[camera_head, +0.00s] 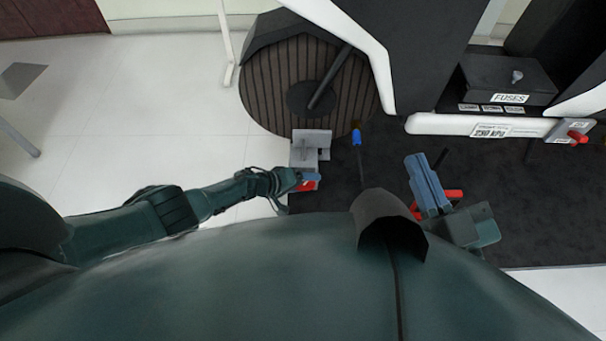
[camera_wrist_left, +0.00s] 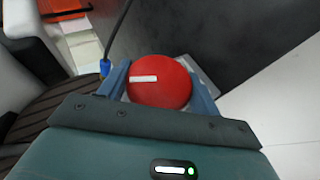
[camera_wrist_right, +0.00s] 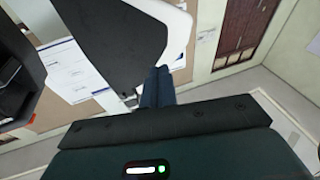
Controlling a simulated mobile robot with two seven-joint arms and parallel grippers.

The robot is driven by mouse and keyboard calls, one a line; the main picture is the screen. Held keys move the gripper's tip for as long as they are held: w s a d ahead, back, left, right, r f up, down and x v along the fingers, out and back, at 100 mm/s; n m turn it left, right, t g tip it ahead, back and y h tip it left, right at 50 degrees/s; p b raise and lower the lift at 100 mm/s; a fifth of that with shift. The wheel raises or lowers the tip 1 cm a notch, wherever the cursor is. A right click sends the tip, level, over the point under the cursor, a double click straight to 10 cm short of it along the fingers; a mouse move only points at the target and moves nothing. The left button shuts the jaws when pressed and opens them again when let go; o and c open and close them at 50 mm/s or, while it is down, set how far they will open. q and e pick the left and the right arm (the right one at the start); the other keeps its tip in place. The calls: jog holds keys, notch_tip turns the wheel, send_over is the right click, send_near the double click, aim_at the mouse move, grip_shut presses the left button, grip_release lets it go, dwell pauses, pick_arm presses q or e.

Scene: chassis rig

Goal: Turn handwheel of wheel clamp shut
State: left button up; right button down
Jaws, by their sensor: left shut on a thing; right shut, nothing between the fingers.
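The wheel clamp (camera_head: 312,142) is a light grey bracket at the lower edge of the large brown ribbed wheel (camera_head: 285,95) in the head view. Its handwheel (camera_head: 307,187) is red and mostly covered by my left gripper there. In the left wrist view the handwheel (camera_wrist_left: 160,90) is a round red disc with a white bar on its left half, lying about level. My left gripper (camera_head: 310,177) is shut on the handwheel, with a blue finger on each side of it. My right gripper (camera_head: 420,175) is shut and empty, off to the right and apart from the clamp.
A blue-tipped hose or cable end (camera_head: 356,138) is just right of the clamp. A dark box labelled FUSES (camera_head: 508,80) and a white bar with a red knob (camera_head: 578,137) are at the right. Something red (camera_head: 453,193) shows behind my right gripper. Pale floor lies open at the left.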

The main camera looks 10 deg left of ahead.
pick_arm(q)
jog(key=shift+s+d+m+g+y+p, duration=0.1)
jog(key=shift+m+g+y+p, duration=0.2)
jog(key=shift+y+p, duration=0.65)
pick_arm(e)
jog(key=shift+d+n+h, duration=0.25)
jog(key=shift+n+h, duration=0.05)
pick_arm(q)
jog(key=shift+y, duration=0.25)
jog(key=o, duration=1)
